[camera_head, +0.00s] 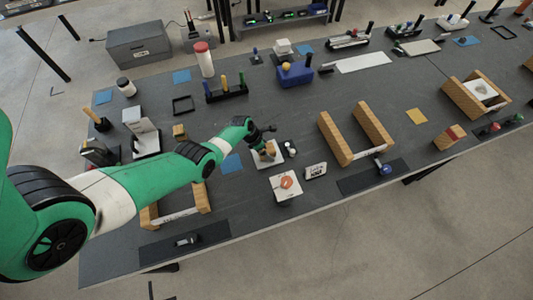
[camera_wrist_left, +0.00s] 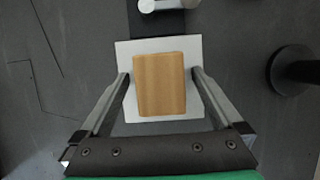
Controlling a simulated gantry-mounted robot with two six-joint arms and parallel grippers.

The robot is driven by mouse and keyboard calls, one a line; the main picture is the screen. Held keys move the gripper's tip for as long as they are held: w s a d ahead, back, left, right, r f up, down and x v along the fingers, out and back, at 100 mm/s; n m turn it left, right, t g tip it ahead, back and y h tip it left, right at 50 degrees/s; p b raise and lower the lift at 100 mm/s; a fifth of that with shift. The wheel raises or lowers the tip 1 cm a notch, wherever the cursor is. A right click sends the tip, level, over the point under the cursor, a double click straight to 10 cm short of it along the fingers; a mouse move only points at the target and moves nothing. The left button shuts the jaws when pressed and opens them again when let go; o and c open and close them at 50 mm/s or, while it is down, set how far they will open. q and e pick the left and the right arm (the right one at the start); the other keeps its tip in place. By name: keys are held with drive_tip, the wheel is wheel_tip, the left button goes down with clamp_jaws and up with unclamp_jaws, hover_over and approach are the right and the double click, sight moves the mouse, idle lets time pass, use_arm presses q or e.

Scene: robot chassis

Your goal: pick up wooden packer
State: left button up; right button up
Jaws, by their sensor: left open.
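The wooden packer is a light brown wooden block (camera_wrist_left: 160,84) lying on a white square plate (camera_wrist_left: 125,52) in the left wrist view. In the head view the block (camera_head: 269,152) is partly hidden behind my left gripper, on its white plate (camera_head: 258,162). My left gripper (camera_head: 265,147) is over the block. In the left wrist view its open fingers (camera_wrist_left: 160,76) stand on either side of the block, with the block between them. Whether they touch its sides is hard to tell. My right gripper is not in view.
White round-topped items (camera_head: 290,149) stand close to the right of the plate. A wooden-sided frame (camera_head: 341,149) stands to the right. A dark round object (camera_wrist_left: 290,69) is right of the block in the wrist view.

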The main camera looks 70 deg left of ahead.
use_arm(q)
drive_tip(key=c, duration=1.5)
drive_tip(key=shift+o, duration=0.2)
drive_tip(key=shift+r, duration=0.15)
